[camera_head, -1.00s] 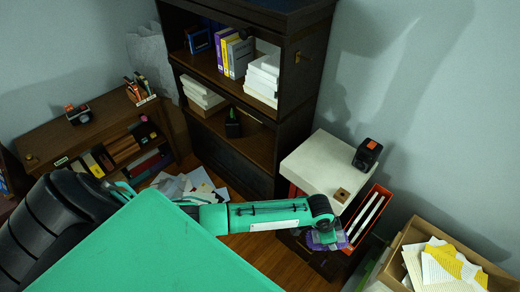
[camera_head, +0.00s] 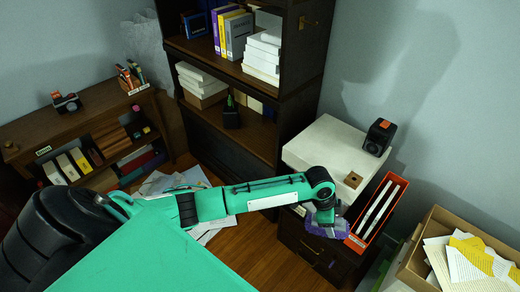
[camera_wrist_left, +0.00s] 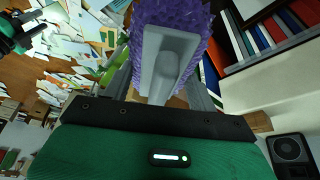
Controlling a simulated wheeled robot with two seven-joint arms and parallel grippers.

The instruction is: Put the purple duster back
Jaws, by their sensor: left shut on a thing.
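The purple duster (camera_head: 325,228) is at the end of my left arm, low in front of the white-topped cabinet. My left gripper (camera_head: 324,213) points down and is shut on it. In the left wrist view the purple bristles (camera_wrist_left: 205,60) surround a grey handle (camera_wrist_left: 168,62), which sits between the fingers of my left gripper (camera_wrist_left: 150,98). The gripper hides part of the handle. My right gripper is not seen in the head view.
An orange file holder (camera_head: 368,238) is close right of the duster. A cardboard box of papers (camera_head: 410,262) stands right. Papers (camera_head: 165,184) litter the floor.

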